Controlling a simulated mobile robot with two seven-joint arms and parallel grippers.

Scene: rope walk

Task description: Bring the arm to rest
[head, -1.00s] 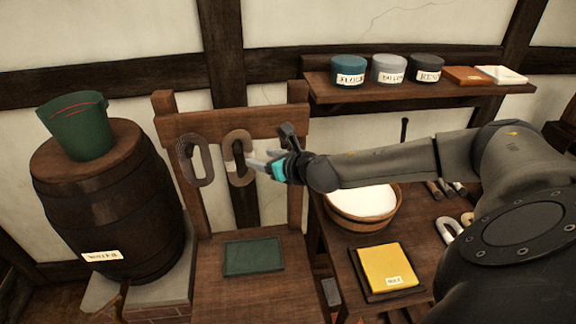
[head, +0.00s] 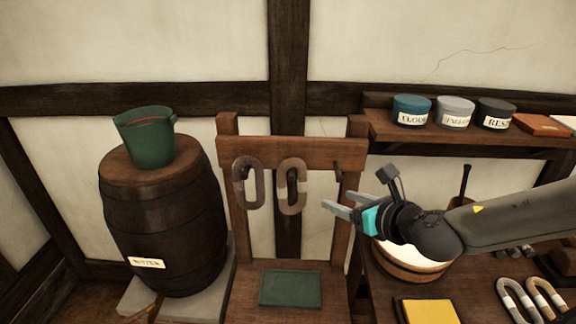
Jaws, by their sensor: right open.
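My right gripper (head: 347,204) is open and empty, its two fingers pointing left. It is in front of the right post of a wooden rack (head: 300,149), to the right of the hanging shackles and apart from them in the picture. A grey oval link (head: 240,187) hangs at the left of the rack's crossbar. A second grey link (head: 283,200), with a gap on its right side, hangs beside it. My left gripper is not in view.
A barrel (head: 163,225) with a green bucket (head: 148,140) stands at left. A green mat (head: 291,289) lies on the rack's seat. A shelf (head: 400,134) holds tins. A round tub (head: 395,262), a yellow block (head: 429,312) and horseshoe-shaped pieces (head: 518,300) lie at right.

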